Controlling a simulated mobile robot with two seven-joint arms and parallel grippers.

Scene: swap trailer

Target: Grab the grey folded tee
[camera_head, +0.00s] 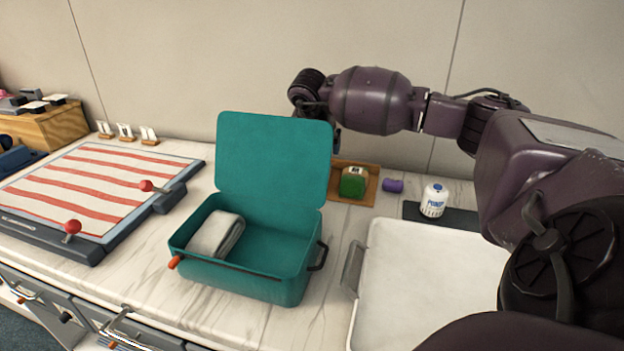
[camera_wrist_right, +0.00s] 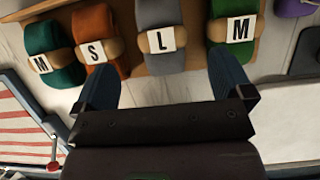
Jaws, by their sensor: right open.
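A grey rolled tee (camera_wrist_right: 160,12) with a white "L" label lies on a wooden tray in the right wrist view, between an orange roll (camera_wrist_right: 98,35) marked S and a green roll (camera_wrist_right: 235,18) marked M. My right gripper (camera_wrist_right: 165,85) is open and empty, its fingers spread on either side below the grey roll, apart from it. In the head view the suitcase lid hides this roll and most of that gripper. A pale grey folded cloth (camera_head: 215,235) lies inside the open teal suitcase (camera_head: 240,283), at its left. My left gripper is out of view.
A teal roll (camera_wrist_right: 55,65) marked M lies at the tray's left end. The raised suitcase lid (camera_head: 273,155) stands before the wooden tray (camera_head: 362,190). A purple roll (camera_head: 393,185), white canister (camera_head: 434,200) and white tray (camera_head: 425,285) are to the right; a striped board (camera_head: 85,190) is left.

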